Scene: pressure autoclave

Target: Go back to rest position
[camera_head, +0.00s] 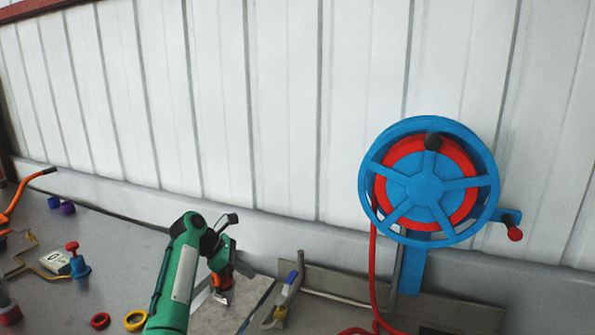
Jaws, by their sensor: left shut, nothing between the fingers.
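My left arm, green, comes up from the bottom edge of the head view. It bends over at a dark wrist. My left gripper (223,294) points down at its end, above a light grey plate (237,309) on the work surface. Its fingers are small and partly dark here, and they are shut with nothing held. I cannot tell its height above the plate. My right gripper is not in view.
A blue reel with a red hose (428,181) stands on the right. A metal bracket with a blue-tipped lever (287,296) is right of my gripper. Blue, red and yellow small parts, including a yellow ring (136,320), lie left. A white panelled wall (280,110) closes the back.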

